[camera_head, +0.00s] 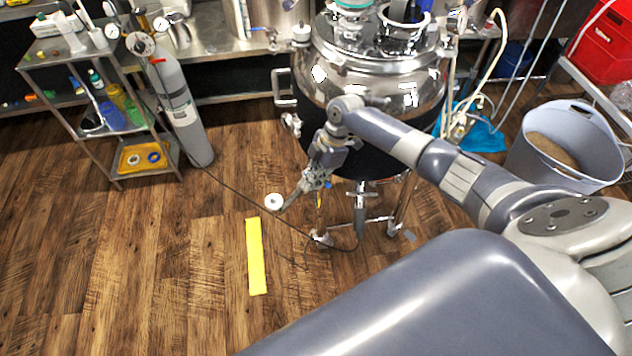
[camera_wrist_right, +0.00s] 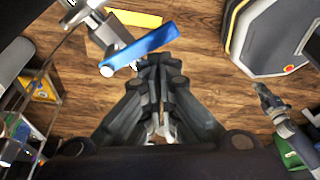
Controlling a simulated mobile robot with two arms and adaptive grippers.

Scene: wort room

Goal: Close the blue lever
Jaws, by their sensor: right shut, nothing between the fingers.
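The blue lever (camera_wrist_right: 140,48) sits on a metal valve pipe (camera_wrist_right: 112,32) in the right wrist view, slanting up to the right. My right gripper (camera_wrist_right: 160,62) is shut and empty, its fingertips close beside the lever's lower edge. I cannot tell if they touch it. In the head view my right gripper (camera_head: 291,203) points down and left, in front of the steel kettle (camera_head: 340,80). The lever is too small or hidden there to make out clearly. My left gripper (camera_wrist_right: 265,97) seems to show at the right of the wrist view, its jaws unclear.
A gas cylinder (camera_head: 180,105) and a metal shelf cart (camera_head: 95,75) stand to the left. A yellow strip (camera_head: 256,257) lies on the wooden floor. A grey bucket (camera_head: 565,150) stands right of the kettle. A dark hose runs across the floor by the kettle's legs. The left floor is clear.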

